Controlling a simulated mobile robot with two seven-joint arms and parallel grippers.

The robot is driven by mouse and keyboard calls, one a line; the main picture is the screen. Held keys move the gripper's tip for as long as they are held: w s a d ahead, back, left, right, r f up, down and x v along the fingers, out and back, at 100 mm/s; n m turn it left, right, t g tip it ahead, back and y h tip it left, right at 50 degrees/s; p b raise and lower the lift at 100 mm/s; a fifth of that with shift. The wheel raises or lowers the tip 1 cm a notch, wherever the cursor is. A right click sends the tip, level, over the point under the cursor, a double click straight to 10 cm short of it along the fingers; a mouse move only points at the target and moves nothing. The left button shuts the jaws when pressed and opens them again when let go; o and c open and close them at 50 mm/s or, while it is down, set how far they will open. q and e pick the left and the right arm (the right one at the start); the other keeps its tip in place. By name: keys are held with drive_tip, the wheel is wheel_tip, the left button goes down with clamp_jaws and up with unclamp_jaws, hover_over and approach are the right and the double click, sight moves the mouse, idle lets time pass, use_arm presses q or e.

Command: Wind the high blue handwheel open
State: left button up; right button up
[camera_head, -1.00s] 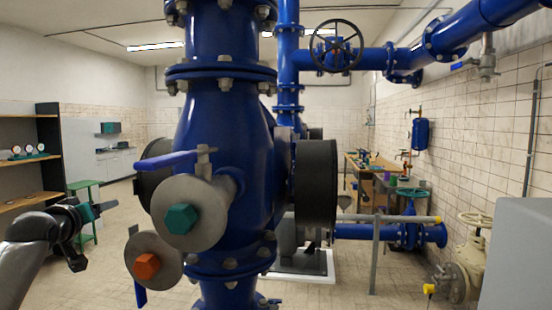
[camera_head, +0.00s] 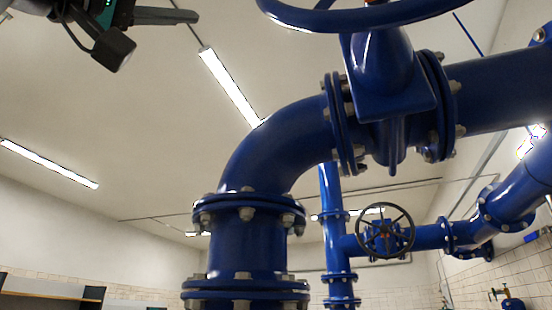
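The high blue handwheel (camera_head: 312,21) is at the top of the head view, cut off by the upper edge. Only the near part of its rim and a bit of its hub show. It sits above a blue valve body (camera_head: 390,75) on the big blue pipe. My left gripper (camera_head: 150,36) is at the upper left, well apart from the wheel and to its left. Its two dark fingers are spread and nothing shows between them. My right gripper is out of view.
A blue pipe elbow (camera_head: 270,150) with bolted flanges rises below and left of the valve. A smaller dark handwheel (camera_head: 386,231) sits on a pipe farther back. Open space under the ceiling lies between my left gripper and the pipe.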

sight(262, 0)
use_arm(q)
drive_tip(key=p+x, duration=0.2)
drive_tip(key=x, duration=0.3)
drive_tip(key=p+x, duration=0.3)
drive_tip(key=x, duration=0.2)
drive_tip(key=p+x, duration=0.3)
drive_tip(key=x, duration=0.2)
drive_tip(key=shift+s+r, duration=0.2)
drive_tip(key=shift+s, duration=0.2)
drive_tip(key=shift+c, duration=0.2)
clamp_jaws()
idle(0.6)
